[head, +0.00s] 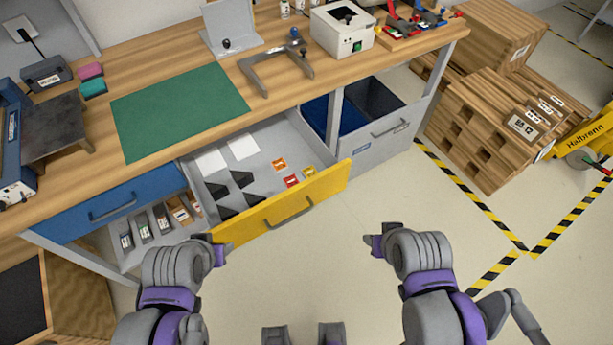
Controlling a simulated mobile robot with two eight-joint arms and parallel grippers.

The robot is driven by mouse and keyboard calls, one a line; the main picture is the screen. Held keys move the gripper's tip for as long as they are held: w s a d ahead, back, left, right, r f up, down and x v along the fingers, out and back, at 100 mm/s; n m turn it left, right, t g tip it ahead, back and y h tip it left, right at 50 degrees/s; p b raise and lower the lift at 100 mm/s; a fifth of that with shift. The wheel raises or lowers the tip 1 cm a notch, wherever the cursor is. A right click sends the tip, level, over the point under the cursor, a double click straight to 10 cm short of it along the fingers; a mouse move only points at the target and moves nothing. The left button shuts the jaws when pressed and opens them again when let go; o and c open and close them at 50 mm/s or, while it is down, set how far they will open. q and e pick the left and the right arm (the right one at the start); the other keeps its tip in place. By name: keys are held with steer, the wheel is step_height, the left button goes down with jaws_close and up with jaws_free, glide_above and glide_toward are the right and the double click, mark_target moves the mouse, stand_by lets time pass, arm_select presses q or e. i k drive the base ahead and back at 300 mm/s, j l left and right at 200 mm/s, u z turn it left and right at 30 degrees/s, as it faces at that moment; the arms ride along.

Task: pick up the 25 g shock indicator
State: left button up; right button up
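The yellow-fronted drawer (325,190) under the workbench is open. Inside, toward its right side, lie small square labels that look like shock indicators: an orange one (279,164), a red one (291,181), and a yellowish one (309,170) near the front wall. Their print is too small to read, so I cannot tell which is the 25 g one. My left gripper (222,252) is just in front of the drawer's left front corner. My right gripper (374,246) is over the floor, right of the drawer and apart from it. Neither visibly holds anything; their finger openings are unclear.
The drawer also holds white sheets (243,147) and dark angular pieces (243,179). A green mat (180,108) and metal frame (275,73) lie on the bench (140,60). The floor between is clear.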

mark_target(309, 171)
steer(key=i+j+z, duration=0.15)
steer(key=j+z, duration=0.15)
steer(key=i+j+z, duration=0.1)
steer(key=j+z, duration=0.45)
steer(key=j, duration=0.15)
steer(key=i, duration=0.05)
